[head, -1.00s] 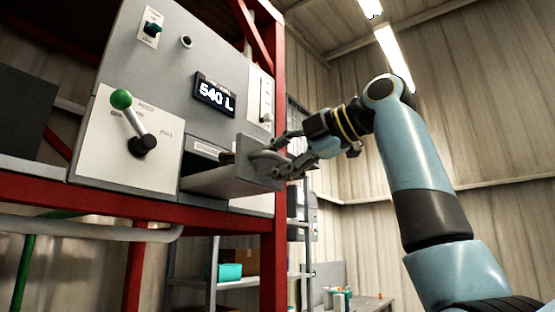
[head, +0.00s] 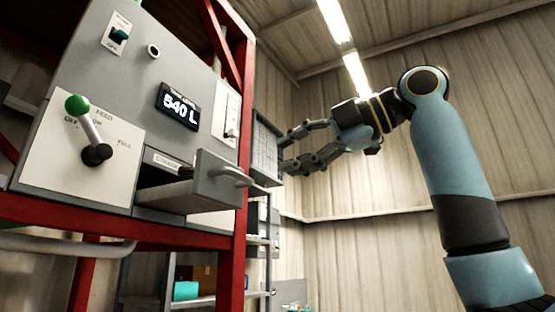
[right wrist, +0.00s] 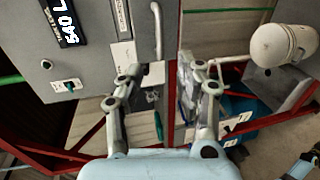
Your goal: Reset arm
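My right arm comes in from the right in the head view, and its gripper (head: 308,146) is open and empty. The gripper is apart from the drawer (head: 212,184), to the right of its grey front and handle. The drawer is pulled partly out of the grey control panel (head: 140,65). The right wrist view also shows the open fingers (right wrist: 165,75) with nothing between them, and the drawer handle (right wrist: 157,30) beyond the left finger. My left gripper is not in view.
The panel carries a green-knobbed lever (head: 87,130), a display (head: 179,106) reading 540 L, a switch (head: 118,37) and a slider (head: 229,115). A red frame (head: 240,150) stands around it. Room right of the frame looks free.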

